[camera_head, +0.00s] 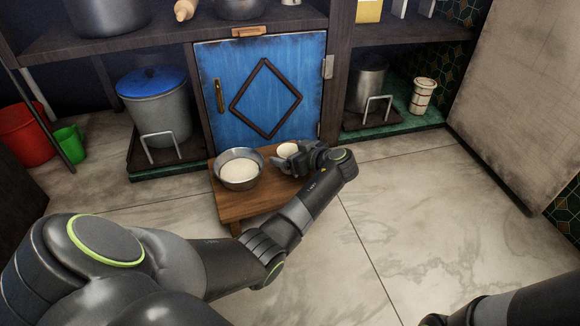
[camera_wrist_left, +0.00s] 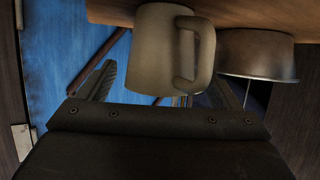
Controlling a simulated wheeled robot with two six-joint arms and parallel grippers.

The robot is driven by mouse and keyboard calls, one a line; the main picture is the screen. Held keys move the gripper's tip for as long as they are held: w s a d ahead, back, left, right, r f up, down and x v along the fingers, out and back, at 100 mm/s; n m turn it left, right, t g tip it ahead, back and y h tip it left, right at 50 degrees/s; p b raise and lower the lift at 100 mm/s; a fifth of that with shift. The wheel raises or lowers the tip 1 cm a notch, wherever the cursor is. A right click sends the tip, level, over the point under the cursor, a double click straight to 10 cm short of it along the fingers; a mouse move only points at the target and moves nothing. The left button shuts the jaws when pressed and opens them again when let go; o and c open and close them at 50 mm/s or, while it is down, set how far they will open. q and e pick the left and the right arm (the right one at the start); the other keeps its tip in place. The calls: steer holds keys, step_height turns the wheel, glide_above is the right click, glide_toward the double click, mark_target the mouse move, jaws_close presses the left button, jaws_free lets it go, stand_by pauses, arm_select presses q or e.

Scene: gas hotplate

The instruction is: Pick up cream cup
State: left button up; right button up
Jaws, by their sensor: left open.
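The cream cup (camera_head: 288,150) stands on a small wooden table (camera_head: 235,206), partly hidden by my left gripper (camera_head: 287,167). In the left wrist view the cream cup (camera_wrist_left: 172,50) appears large and upside down, with its handle on the right side. My left gripper (camera_wrist_left: 158,88) is open, with one finger on each side of the cup in that view. The cup overlaps part of the right-hand finger. I cannot tell whether a finger touches it. Part of my right arm shows at the bottom right of the head view, its gripper not clear.
A metal bowl (camera_head: 239,169) with pale contents stands left of the cup on the same table. A blue cabinet door (camera_head: 265,88) is close behind. A large pot with a blue lid (camera_head: 155,100) stands at left, and a striped canister (camera_head: 422,96) at right. The floor at right is clear.

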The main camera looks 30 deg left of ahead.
arm_select(q)
steer(key=c, duration=1.2)
steer(key=shift+o, duration=0.2)
